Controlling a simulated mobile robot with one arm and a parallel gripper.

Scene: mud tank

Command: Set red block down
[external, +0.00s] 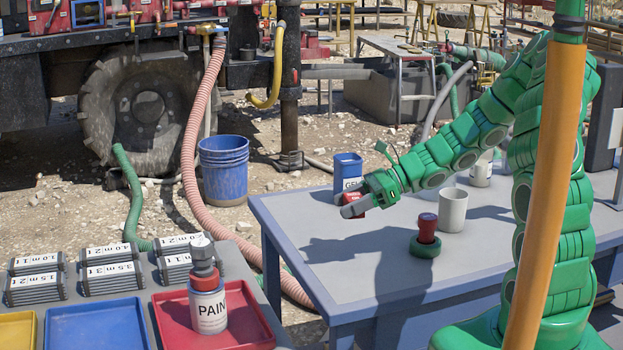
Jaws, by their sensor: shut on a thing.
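The red block (350,198) is in my gripper (356,208), near the far left edge of the grey-topped table (300,205). The grey finger covers part of the block, so only its upper part and a little of its side show. My gripper is shut on it. I cannot tell whether the block's underside touches the table.
A blue container (348,168) stands just behind the block. A red cylinder in a green ring (426,243) and a white cup (452,210) stand to the right. The table's front left is clear. A PAINT bottle (208,308) stands in a red tray (255,330) on another table.

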